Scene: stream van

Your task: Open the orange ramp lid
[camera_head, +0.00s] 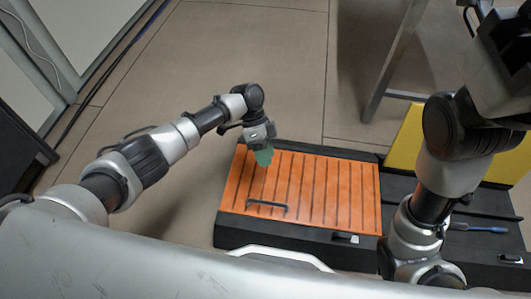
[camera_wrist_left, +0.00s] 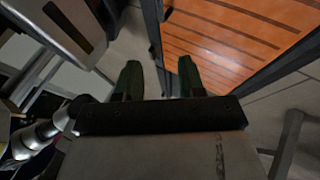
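The orange ramp lid (camera_head: 335,195) lies flat and closed in a black ramp frame (camera_head: 235,232), with dark slats across it. A dark bar handle (camera_head: 267,206) is near its front left edge. My left gripper (camera_head: 264,157) is above the lid's back left part, behind the handle, apart from it. In the left wrist view its two green fingers (camera_wrist_left: 159,68) are spread with nothing between them. The lid also shows there as an orange slatted panel (camera_wrist_left: 225,45), to the right of the fingers. My right arm is at the right, and its gripper is out of view.
A second black ramp section (camera_head: 485,205) lies to the right, with a blue item (camera_head: 480,229) on it. A yellow panel (camera_head: 407,140) stands behind, near a metal post (camera_head: 395,60). My right arm covers part of the right side. The tiled floor (camera_head: 270,70) beyond is clear.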

